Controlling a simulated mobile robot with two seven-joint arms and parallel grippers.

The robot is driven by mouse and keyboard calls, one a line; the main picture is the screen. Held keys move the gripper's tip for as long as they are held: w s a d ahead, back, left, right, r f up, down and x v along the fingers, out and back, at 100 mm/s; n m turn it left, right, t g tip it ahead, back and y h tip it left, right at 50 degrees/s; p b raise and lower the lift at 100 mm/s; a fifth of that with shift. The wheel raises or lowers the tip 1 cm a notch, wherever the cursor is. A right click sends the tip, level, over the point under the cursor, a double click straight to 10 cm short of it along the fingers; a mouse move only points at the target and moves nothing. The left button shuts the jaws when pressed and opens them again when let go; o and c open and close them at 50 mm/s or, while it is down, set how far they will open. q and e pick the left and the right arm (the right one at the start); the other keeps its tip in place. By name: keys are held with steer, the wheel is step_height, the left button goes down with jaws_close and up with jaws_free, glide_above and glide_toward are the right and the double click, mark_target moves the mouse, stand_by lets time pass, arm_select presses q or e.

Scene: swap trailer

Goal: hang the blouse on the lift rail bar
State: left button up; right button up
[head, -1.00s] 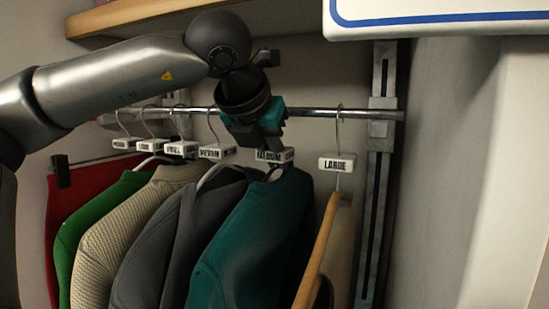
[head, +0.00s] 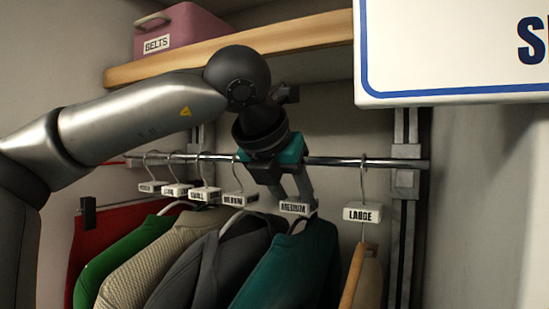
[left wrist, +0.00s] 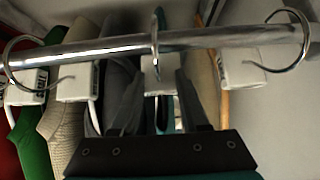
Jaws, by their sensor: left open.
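A teal garment, which looks like the blouse (head: 290,265), hangs from a hanger with a white MEDIUM tag (head: 297,208). In the left wrist view the hanger's hook (left wrist: 155,42) loops over the chrome rail bar (left wrist: 100,48), which also crosses the head view (head: 335,161). My left gripper (head: 291,194) is just above the tag, pointing down. Its fingers (left wrist: 158,100) are open, one on each side of the hanger below the hook. I cannot tell whether they touch it. My right gripper is not in view.
Several other garments hang to the left, including a grey jacket (head: 215,260) close beside the teal one. A LARGE-tagged hanger (head: 362,213) hangs to the right. A wooden shelf (head: 300,38) with a pink BELTS box (head: 185,32) is above. A white sign (head: 450,50) fills the upper right.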

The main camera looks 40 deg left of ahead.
arm_select(q)
steer(key=b+v, duration=0.1)
steer(key=v, duration=1.1)
steer(key=shift+s+r, duration=0.25)
steer(key=shift+s, duration=0.05)
